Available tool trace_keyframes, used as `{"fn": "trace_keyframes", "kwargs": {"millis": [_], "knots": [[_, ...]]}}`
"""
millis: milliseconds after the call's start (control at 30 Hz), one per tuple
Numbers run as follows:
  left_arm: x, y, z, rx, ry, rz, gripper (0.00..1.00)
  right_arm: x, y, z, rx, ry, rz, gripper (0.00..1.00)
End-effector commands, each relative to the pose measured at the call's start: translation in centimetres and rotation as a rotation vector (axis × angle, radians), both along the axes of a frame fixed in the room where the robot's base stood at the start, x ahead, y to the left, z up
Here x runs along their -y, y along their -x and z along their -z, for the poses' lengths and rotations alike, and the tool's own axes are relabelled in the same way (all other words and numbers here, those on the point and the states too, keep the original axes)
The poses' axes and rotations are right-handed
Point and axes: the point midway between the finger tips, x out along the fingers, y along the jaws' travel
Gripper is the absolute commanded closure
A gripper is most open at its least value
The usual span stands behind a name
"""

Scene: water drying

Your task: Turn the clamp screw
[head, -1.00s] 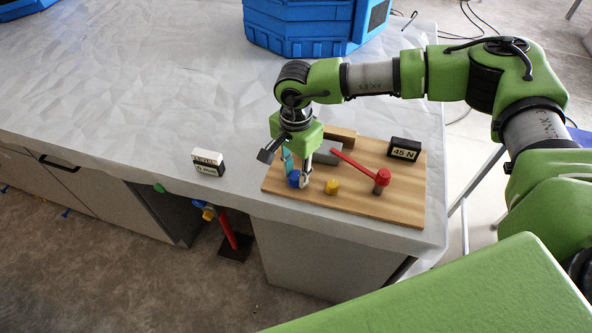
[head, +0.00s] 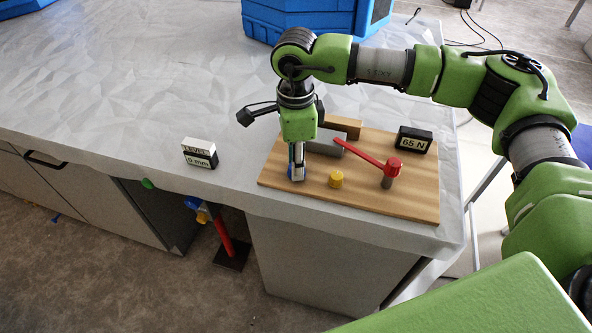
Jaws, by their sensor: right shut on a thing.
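My right gripper (head: 297,173) points straight down over the front left of a wooden board (head: 405,206). It is shut on a blue knob (head: 297,178) that stands on the board, mostly hidden by the fingers; I take this for the clamp screw. A grey block (head: 325,146) and a wooden block (head: 342,127) sit behind the gripper on the board. A small black display (head: 414,141) at the board's back right reads 65 N. My left gripper is out of view.
A LEVEL display (head: 200,153) reading about 5 mm is on the grey table (head: 120,100). Blue crates (head: 300,20) stand at the back.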

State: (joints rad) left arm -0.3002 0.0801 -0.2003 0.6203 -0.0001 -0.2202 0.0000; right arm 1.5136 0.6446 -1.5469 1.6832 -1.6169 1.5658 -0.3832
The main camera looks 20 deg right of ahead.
Motion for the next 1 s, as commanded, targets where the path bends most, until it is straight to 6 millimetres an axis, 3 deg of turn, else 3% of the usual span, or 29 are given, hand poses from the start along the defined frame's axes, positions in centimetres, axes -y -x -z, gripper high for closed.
{"fn": "trace_keyframes", "kwargs": {"millis": [100,400,1000], "knots": [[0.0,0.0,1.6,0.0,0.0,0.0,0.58,0.0,-0.1,0.4,0.004,-0.002,0.096,0.96],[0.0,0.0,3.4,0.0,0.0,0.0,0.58,0.0,-0.2,0.1,0.004,-0.001,0.282,0.96],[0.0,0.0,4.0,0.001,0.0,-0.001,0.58,0.0,-0.2,-0.2,0.004,-0.001,0.372,0.96]]}}
